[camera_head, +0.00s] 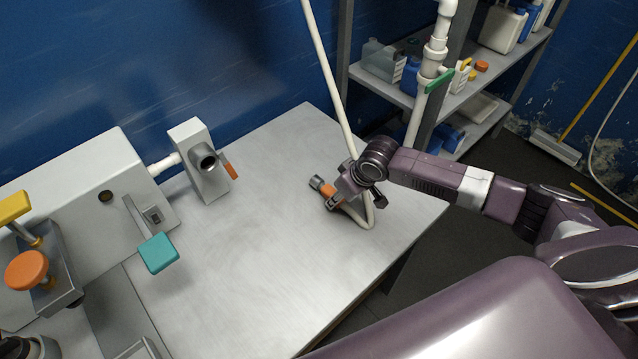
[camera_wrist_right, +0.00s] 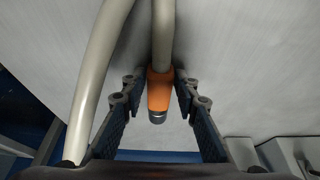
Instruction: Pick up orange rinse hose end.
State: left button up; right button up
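The orange rinse hose end (camera_head: 328,189) has a grey metal tip and sits at the end of a cream hose over the right part of the grey table. My right gripper (camera_head: 339,189) is at it, with one finger on each side.
The cream hose (camera_head: 330,75) hangs from above and loops beside my right gripper. A white pipe with a green handle (camera_head: 439,81) stands behind it. A grey valve block with an orange lever (camera_head: 228,166) is to the left. The middle of the table (camera_head: 250,250) is clear.

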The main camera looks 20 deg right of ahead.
grip_shut()
pick_arm(q)
jog(key=shift+s, duration=0.4)
